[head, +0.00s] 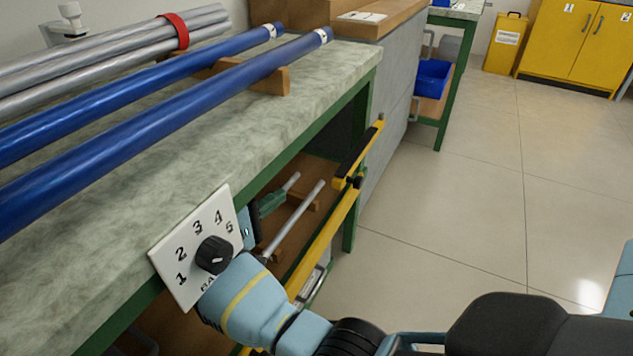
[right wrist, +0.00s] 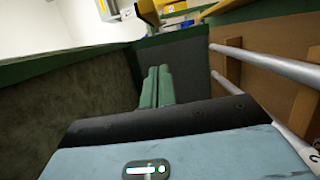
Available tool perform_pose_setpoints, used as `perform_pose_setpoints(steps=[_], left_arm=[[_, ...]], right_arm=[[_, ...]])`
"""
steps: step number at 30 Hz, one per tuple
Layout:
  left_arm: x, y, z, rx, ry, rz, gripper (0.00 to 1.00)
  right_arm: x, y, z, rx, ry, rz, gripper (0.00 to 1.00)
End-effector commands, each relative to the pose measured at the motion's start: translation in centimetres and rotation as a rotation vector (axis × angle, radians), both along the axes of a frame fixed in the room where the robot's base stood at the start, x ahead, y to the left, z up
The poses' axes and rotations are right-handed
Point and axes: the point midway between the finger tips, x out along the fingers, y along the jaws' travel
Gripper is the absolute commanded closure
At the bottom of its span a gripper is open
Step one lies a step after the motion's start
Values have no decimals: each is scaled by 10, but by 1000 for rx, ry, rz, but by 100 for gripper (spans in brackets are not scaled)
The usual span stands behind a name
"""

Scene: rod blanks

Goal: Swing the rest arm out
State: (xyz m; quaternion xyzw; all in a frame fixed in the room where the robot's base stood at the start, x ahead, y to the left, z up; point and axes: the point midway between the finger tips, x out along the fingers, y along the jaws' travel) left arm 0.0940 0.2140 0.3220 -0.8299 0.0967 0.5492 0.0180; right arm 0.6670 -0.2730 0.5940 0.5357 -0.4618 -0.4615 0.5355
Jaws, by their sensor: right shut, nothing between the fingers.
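A yellow bar with a black strip along its upper part, which looks like the rest arm (head: 328,236), runs along the front of the bench in the head view. A dark knob or joint sits partway along it. My right gripper (head: 272,202) is below the bench top, on the bench side of the yellow bar and apart from it. Its green fingers show together and empty in the right wrist view (right wrist: 157,86). My right wrist hides the lower part of the bar. My left gripper is not in view.
Blue rods (head: 150,110) and grey rods (head: 110,60) lie on the bench top (head: 330,70). A numbered dial plate (head: 190,228) is on the bench front. Pale rods (right wrist: 268,63) lie on the shelf beside my right gripper. The floor (head: 470,200) at right is clear.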

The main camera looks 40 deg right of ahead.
Motion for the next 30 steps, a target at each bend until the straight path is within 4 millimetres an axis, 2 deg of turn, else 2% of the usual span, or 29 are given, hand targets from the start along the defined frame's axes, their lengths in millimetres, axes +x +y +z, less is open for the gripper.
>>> perform_pose_setpoints(steps=[4,8,20,24,30], left_arm=[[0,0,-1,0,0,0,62],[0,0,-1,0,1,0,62],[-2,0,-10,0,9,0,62],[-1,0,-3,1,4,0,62],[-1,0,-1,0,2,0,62]], right_arm=[[1,-10,0,-1,0,-2,100],[4,-29,0,-1,0,-3,100],[15,-103,-1,-1,-1,-2,100],[-3,-106,0,1,0,-1,100],[-17,-112,0,0,0,0,100]])
